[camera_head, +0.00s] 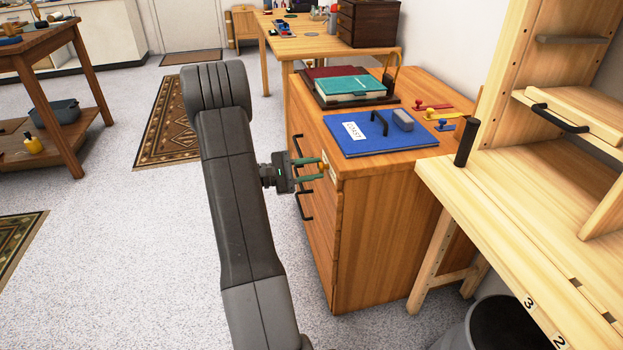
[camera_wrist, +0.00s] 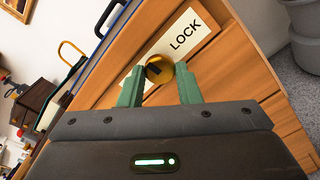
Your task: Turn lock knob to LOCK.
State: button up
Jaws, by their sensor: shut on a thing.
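The lock knob is a round brass knob (camera_wrist: 159,70) with a dark slot or mark on its face. It sits on the wooden cabinet front beside a white label (camera_wrist: 183,42) reading LOCK. My gripper (camera_wrist: 160,86) has its green fingers on both sides of the knob, shut on it. In the head view my gripper (camera_head: 318,169) reaches the upper front of the wooden cabinet (camera_head: 385,215) near its corner. The knob (camera_head: 322,165) shows there only as a small yellow spot between the fingers. Part of the knob is hidden by the fingers.
The cabinet front has black handles (camera_head: 304,205). A pale workbench (camera_head: 520,215) and a dark bin (camera_head: 500,325) stand at the right.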

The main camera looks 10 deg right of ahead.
jog(key=shift+m+b, duration=4.45)
jog(key=shift+m, duration=0.15)
jog(key=o, duration=0.9)
jog(key=shift+o, duration=0.2)
jog(key=shift+a, duration=0.1)
jog(key=a+p, duration=0.4)
jog(key=a, duration=0.9)
jog(key=shift+s+a, duration=0.2)
jog(key=shift+a, duration=0.15)
